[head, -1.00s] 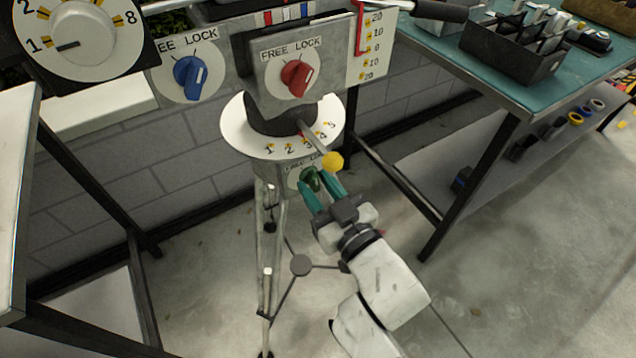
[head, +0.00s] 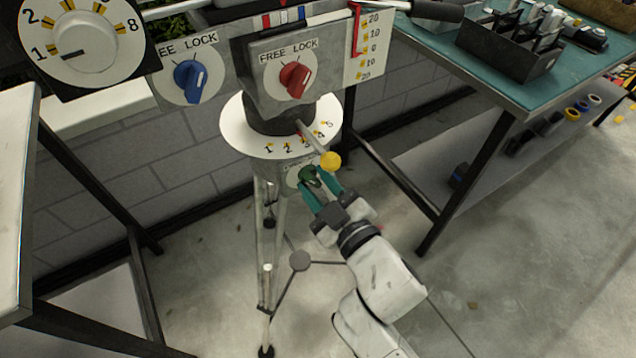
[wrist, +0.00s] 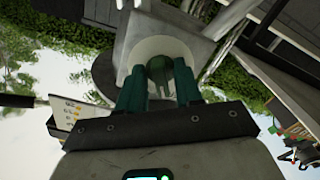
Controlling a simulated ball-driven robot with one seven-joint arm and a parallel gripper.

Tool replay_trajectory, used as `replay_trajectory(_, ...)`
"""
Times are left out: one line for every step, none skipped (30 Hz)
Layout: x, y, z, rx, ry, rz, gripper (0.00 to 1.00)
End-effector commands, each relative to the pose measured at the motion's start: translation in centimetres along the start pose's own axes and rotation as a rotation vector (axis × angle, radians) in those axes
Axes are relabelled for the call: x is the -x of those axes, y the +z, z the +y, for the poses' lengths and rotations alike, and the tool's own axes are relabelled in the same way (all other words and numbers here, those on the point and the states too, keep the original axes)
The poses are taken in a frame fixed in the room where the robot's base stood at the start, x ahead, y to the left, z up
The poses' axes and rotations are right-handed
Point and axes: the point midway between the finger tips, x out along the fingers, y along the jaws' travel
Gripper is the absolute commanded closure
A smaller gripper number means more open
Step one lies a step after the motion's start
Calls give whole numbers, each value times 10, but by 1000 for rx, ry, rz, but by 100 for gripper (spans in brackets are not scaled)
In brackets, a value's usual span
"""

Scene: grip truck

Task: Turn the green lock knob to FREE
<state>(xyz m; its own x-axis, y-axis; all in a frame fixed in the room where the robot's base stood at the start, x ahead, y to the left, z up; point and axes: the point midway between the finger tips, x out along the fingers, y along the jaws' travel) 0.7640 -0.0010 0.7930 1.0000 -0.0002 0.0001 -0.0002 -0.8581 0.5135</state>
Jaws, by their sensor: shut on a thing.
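The green lock knob (head: 309,176) sits on its pale round plate, low on the tripod head, below the white numbered dial. My gripper (head: 318,188) reaches it from the lower right, with its teal fingers shut on the knob's sides. In the wrist view the knob (wrist: 169,72) stands between the two fingers (wrist: 160,90), against the pale round plate (wrist: 150,48). The knob's plate lettering is mostly hidden in the head view, so I cannot read its setting.
A yellow-ball lever (head: 330,161) sticks out just above my gripper. The red knob (head: 295,80) and blue knob (head: 189,80) are higher up. Tripod legs (head: 267,270) stand below. A teal-topped bench (head: 500,80) is at right, a white table (head: 15,200) at left.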

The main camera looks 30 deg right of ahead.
Motion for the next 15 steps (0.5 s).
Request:
replay_trajectory(0, 1, -1, 1, -1, -2, 96)
replay_trajectory(0, 1, -1, 1, -1, -2, 96)
replay_trajectory(0, 1, -1, 1, -1, -2, 96)
replay_trajectory(0, 1, -1, 1, -1, -2, 96)
replay_trajectory(0, 1, -1, 1, -1, -2, 96)
replay_trajectory(0, 1, -1, 1, -1, -2, 96)
replay_trajectory(0, 1, -1, 1, -1, -2, 96)
replay_trajectory(0, 1, -1, 1, -1, -2, 64)
replay_trajectory(0, 1, -1, 0, -1, -2, 60)
replay_trajectory(0, 1, -1, 0, -1, -2, 60)
replay_trajectory(0, 1, -1, 0, -1, -1, 60)
replay_trajectory(0, 1, -1, 0, -1, -1, 60)
replay_trajectory(0, 0, -1, 0, -1, -1, 60)
replay_trajectory(0, 0, -1, 0, -1, -1, 60)
replay_trajectory(0, 0, 0, 0, -1, -1, 60)
